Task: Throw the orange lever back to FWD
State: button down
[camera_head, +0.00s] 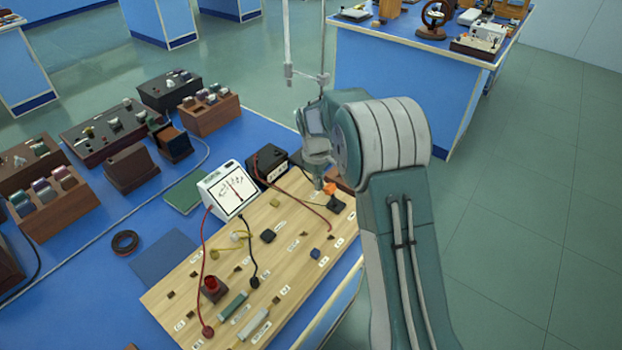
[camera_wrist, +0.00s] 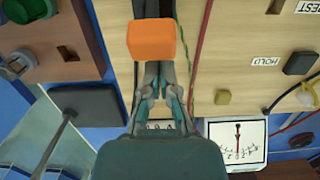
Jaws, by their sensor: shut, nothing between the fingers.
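The orange lever's knob (camera_head: 329,188) stands on a dark base (camera_head: 336,204) at the right end of the wooden board. My gripper (camera_head: 318,184) points down just left of the knob in the head view. In the wrist view my gripper (camera_wrist: 161,68) has its fingers together. Whether they touch the knob I cannot tell. The lever's stem and its FWD marking cannot be made out.
The wooden board (camera_head: 190,290) carries small knobs, wires and labels, including HOLD (camera_wrist: 265,62). A white meter (camera_head: 228,190) and a black box (camera_head: 267,163) stand along its far edge. Dark instrument boxes fill the left of the blue bench. Floor is clear to the right.

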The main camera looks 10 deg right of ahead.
jog(key=shift+s+d+r, duration=0.15)
jog(key=shift+s+d, duration=0.1)
